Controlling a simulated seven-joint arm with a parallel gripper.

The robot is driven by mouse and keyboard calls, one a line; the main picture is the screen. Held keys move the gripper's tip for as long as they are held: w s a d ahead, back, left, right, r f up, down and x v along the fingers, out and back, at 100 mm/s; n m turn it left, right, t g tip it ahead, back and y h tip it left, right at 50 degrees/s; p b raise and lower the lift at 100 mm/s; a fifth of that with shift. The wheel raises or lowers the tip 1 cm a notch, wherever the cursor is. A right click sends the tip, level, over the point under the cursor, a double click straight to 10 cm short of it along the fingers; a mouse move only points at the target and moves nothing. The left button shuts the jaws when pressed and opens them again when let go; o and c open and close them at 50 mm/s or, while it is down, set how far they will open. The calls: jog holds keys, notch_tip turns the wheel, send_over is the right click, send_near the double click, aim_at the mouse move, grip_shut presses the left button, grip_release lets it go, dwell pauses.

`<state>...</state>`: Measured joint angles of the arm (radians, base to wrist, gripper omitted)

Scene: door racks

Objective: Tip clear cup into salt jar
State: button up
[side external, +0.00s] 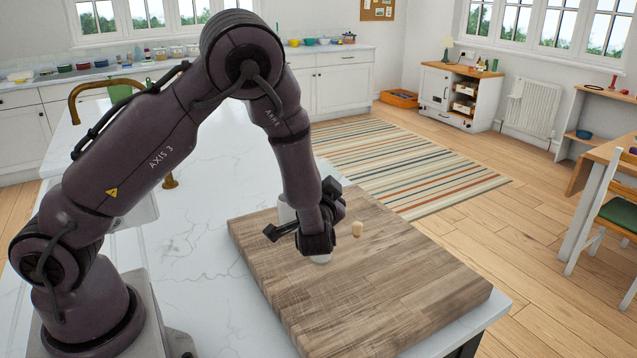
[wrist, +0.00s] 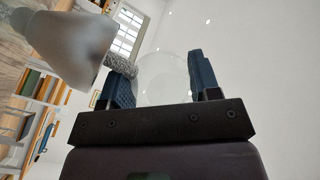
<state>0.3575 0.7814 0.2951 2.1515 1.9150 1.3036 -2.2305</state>
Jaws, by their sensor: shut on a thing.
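My gripper (wrist: 158,82) is shut on the clear cup (wrist: 165,76), a see-through round shape between the two blue finger pads in the wrist view. In the side external view my gripper (side external: 312,228) is low over the wooden board, and I cannot make out the cup. A pale grey-white vessel (wrist: 68,45), possibly the salt jar, is close by at upper left in the wrist view. Speckled grey-white material (wrist: 121,64) shows between it and the left finger; I cannot tell whether it is loose salt. White pieces show behind (side external: 287,212) and below (side external: 321,259) my gripper, mostly hidden.
The board's right and front parts are clear. It lies on a white marble counter (side external: 210,270), with a brass tap (side external: 88,88) behind my arm.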

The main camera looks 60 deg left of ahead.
jog(key=shift+r, duration=0.1)
dwell(0.5)
jog(key=shift+r, duration=1.95)
